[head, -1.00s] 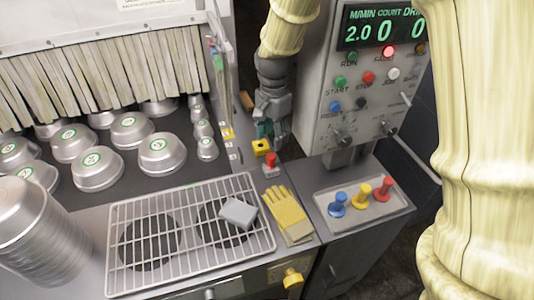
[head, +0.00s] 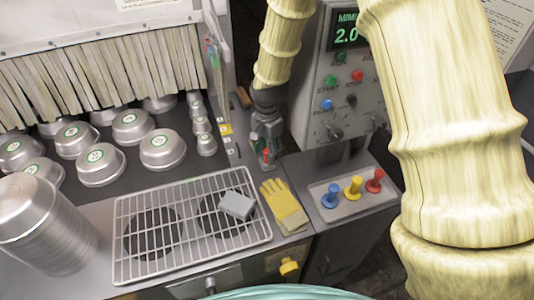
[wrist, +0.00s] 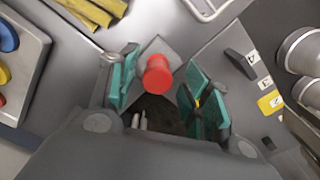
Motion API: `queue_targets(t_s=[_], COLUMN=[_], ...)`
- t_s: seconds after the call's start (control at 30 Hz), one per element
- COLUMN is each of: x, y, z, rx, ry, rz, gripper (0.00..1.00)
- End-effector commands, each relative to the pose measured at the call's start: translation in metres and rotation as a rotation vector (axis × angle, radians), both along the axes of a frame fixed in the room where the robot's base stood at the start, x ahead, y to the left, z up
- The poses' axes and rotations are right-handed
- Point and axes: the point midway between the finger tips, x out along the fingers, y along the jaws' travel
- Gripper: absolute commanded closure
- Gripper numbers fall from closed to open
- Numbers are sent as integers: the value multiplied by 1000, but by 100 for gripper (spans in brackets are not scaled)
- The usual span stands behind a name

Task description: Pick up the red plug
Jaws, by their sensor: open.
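A red knob-topped piece (wrist: 158,74) on a grey square base shows between my gripper's (wrist: 160,88) two teal-padded fingers in the wrist view. The fingers are open, one on each side; contact cannot be made out. In the head view my gripper (head: 266,150) points down over this spot by the yellow glove, and a bit of the red knob (head: 266,153) shows. A second red plug (head: 375,180) stands upright in the small tray (head: 347,208) to the right, beside a yellow plug (head: 353,187) and a blue plug (head: 331,196).
A yellow glove (head: 284,205) lies close to the gripper. A wire rack (head: 130,262) with a grey block (head: 237,204) is to the left. A control panel (head: 345,90) rises behind on the right. Metal domes (head: 162,148) and stacked pans (head: 45,235) stand at the left.

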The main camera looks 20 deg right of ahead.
Motion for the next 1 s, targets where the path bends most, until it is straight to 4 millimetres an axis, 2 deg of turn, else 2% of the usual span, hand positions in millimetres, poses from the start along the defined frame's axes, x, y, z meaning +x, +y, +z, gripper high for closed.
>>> queue_targets(t_s=[0.23,0.53,0.57,0.8,0.83,1.0], x=[-1,-1,-1,-1,-1,-1], y=[0,0,0,0,0,0], z=[-17,-20,-20,-20,-20,-20], rx=[0,-1,-1,-1,-1,-1], ry=[1,0,0,0,0,0], rz=[0,0,0,0,0,0], gripper=[52,52,53,97,100,100])
